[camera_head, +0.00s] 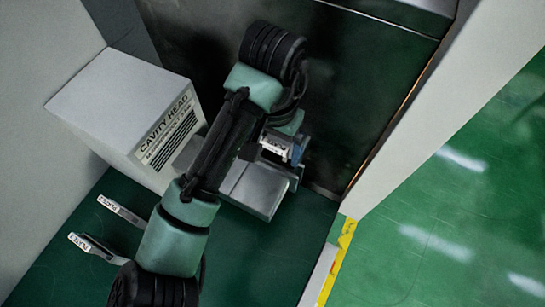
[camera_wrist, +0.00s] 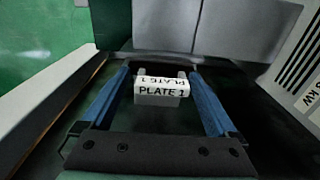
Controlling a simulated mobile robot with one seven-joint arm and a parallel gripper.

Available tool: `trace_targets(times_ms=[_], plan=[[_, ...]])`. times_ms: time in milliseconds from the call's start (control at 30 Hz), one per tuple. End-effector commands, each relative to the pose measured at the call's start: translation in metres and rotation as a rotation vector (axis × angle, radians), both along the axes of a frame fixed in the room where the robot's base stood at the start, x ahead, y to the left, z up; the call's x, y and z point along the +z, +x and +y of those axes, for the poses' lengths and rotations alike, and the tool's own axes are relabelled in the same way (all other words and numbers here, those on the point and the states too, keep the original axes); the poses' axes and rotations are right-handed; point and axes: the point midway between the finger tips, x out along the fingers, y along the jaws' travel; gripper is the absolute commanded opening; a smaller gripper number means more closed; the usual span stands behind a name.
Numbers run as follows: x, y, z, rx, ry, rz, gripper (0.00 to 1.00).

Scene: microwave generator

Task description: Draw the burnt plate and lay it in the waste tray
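In the wrist view, a white tag reading PLATE 1 (camera_wrist: 161,92) sits on a small grey handle between the two blue fingers of my gripper (camera_wrist: 161,80). The fingers are spread, with a narrow gap on either side of the tag. In the head view my gripper (camera_head: 284,147) is over the dark surface, right of the white box marked CAVITY HEAD (camera_head: 120,105), and my arm partly covers it. I cannot tell how much of the plate itself is hidden. No waste tray can be made out for certain.
A grey metal block (camera_head: 258,192) lies beside the gripper. Two more tagged handles (camera_head: 121,211) (camera_head: 95,248) lie at the left on the green surface (camera_head: 270,260). A pale wall (camera_head: 440,90) and a yellow-edged strip (camera_head: 340,255) bound the right side.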

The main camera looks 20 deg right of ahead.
Motion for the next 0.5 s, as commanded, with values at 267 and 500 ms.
trace_targets(times_ms=[267, 500], plan=[[-0.0195, -0.0059, 0.0042, 0.001, 0.033, 0.033, 0.14], [-0.0178, -0.0057, 0.0046, 0.002, 0.032, 0.033, 0.00]])
